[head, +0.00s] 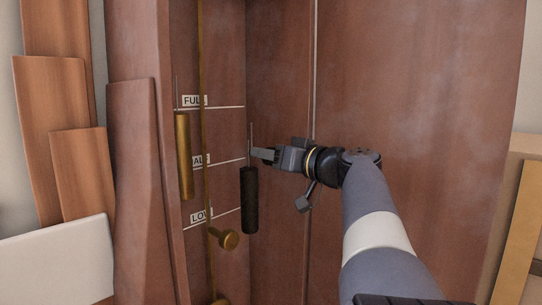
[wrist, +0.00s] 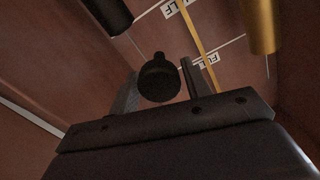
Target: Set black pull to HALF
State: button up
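The black pull (head: 249,200) hangs upright from a thin rod inside the wooden dresser. In the head view its top is just below the HALF line, whose label (head: 201,160) is partly covered, and its bottom is below the LOW line (head: 228,212). My gripper (head: 264,154) is just above and right of the pull's top. In the wrist view the fingers (wrist: 160,88) stand apart, with a dark round piece between them that I cannot identify. A dark cylinder, apparently the black pull (wrist: 108,14), lies outside them at the upper left.
A brass pull (head: 184,155) hangs left of the black one. A thin vertical brass strip (head: 203,60) and a brass knob (head: 229,240) are close by. The FULL label (head: 193,101) is above. A dresser wall panel (head: 400,90) stands behind my arm.

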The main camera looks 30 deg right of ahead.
jog(key=shift+o, duration=1.3)
jog(key=shift+s, duration=0.1)
jog(key=b+v, duration=0.1)
jog(key=v, duration=0.9)
jog(key=shift+s+b, duration=0.3)
jog(key=shift+b, duration=0.1)
jog(key=shift+w+d, duration=0.1)
jog(key=shift+d, duration=0.05)
jog(key=p+x, duration=0.2)
jog(key=x, duration=0.8)
jog(key=shift+w+r, duration=0.1)
jog(key=shift+w, duration=0.15)
jog(key=shift+w+r, duration=0.1)
jog(key=shift+r, duration=0.15)
jog(key=shift+r+p, duration=0.15)
jog(key=shift+p, duration=0.3)
